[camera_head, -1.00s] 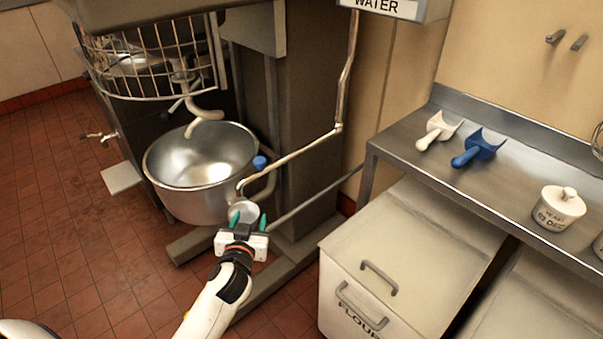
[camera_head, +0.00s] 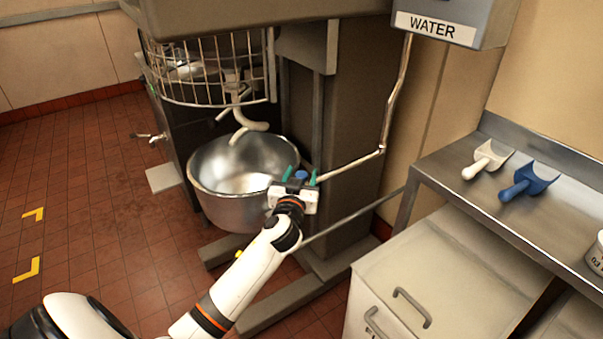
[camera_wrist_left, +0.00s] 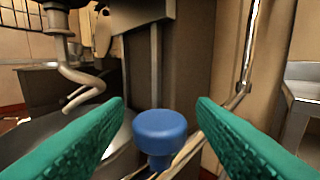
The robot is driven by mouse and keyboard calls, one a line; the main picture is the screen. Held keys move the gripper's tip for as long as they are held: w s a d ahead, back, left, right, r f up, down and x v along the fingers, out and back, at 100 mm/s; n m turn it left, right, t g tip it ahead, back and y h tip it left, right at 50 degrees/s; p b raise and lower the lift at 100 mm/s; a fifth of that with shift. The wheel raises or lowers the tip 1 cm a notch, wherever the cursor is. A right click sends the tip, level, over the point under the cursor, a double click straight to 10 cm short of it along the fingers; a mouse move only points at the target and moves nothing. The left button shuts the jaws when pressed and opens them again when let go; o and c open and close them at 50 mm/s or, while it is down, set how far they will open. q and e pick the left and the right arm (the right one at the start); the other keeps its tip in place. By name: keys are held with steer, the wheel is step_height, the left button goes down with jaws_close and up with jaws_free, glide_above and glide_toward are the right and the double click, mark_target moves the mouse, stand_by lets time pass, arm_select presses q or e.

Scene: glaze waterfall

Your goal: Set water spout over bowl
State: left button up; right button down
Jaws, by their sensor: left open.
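The water spout (camera_head: 352,163) is a thin metal pipe that drops from the WATER box and bends left towards the mixer bowl (camera_head: 214,200). Its blue knob (camera_head: 301,175) shows between my left gripper's green fingertips. The left gripper (camera_head: 300,173) is open at the bowl's right rim and hides the spout's outlet end. In the left wrist view the blue knob (camera_wrist_left: 160,132) stands between the spread fingers, with a gap on each side. The spout pipe (camera_wrist_left: 190,150) runs just behind it. My right gripper is not in view.
The mixer's wire guard (camera_head: 205,75) and hook (camera_head: 245,125) hang above the bowl. The WATER box (camera_head: 440,25) is on the wall. A steel counter (camera_head: 450,180) with a white scoop and a blue scoop stands right, above a pale bin (camera_head: 420,275). Floor at left is clear.

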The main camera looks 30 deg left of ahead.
arm_select(q)
steer(key=shift+w+a, duration=0.15)
steer(key=shift+w, duration=0.25)
steer(key=shift+c, duration=0.3)
